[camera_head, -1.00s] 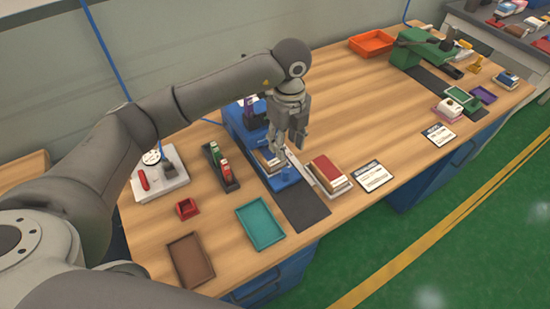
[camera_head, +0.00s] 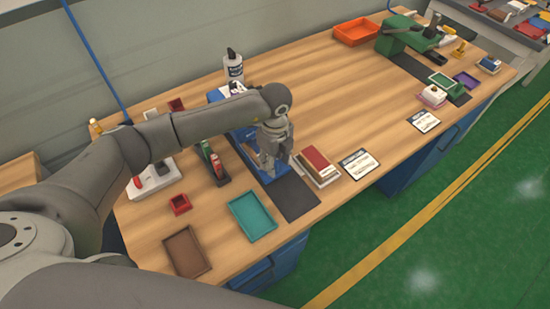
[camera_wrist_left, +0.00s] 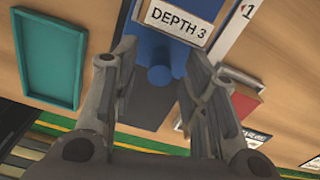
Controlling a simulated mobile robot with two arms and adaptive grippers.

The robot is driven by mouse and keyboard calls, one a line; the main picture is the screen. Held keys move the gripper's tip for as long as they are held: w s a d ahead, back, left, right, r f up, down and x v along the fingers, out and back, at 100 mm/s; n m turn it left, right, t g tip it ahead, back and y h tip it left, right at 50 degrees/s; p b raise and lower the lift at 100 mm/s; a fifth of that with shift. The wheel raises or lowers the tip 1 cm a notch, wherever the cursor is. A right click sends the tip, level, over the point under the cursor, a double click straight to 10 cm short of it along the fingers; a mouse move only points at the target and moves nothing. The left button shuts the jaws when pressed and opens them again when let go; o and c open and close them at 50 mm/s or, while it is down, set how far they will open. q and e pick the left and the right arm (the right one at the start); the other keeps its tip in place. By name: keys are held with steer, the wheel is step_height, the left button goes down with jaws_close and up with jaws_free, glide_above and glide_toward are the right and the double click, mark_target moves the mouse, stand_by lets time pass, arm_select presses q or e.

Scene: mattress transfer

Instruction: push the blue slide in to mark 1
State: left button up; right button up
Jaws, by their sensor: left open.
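The blue slide (camera_wrist_left: 150,50) lies under my left gripper in the wrist view, with a round blue knob (camera_wrist_left: 159,75) at its near end. A "DEPTH 3" label (camera_wrist_left: 177,22) sits above the knob. A white strip with the mark 1 (camera_wrist_left: 247,9) runs to the right of the slide. My left gripper (camera_wrist_left: 156,62) is open, with its fingers to either side of the knob in the picture; I cannot tell the height gap. My right gripper is not in view.
A dark mat (camera_head: 295,198) lies in front of the device. Red and white books (camera_head: 320,165) and a card (camera_head: 358,164) lie to the right. A teal tray (camera_head: 251,216) and a brown tray (camera_head: 187,252) are at the front left. The table's middle is clear.

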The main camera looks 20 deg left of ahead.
arm_select(q)
jaws_close()
stand_by(0.3)
steer(key=shift+s+d, duration=0.3)
steer(key=shift+d, duration=0.1)
steer(key=shift+c, duration=0.6)
jaws_free()
steer(key=shift+o, duration=0.6)
steer(key=shift+r, duration=0.4)
steer(key=r, duration=0.2)
steer(key=w+r, duration=0.1)
steer(key=r, duration=0.1)
steer(key=shift+w+r, duration=0.15)
steer(key=shift+r, duration=0.05)
step_height(320, 180, up, 7)
steer(key=s, duration=0.1)
steer(key=shift+s, duration=0.2)
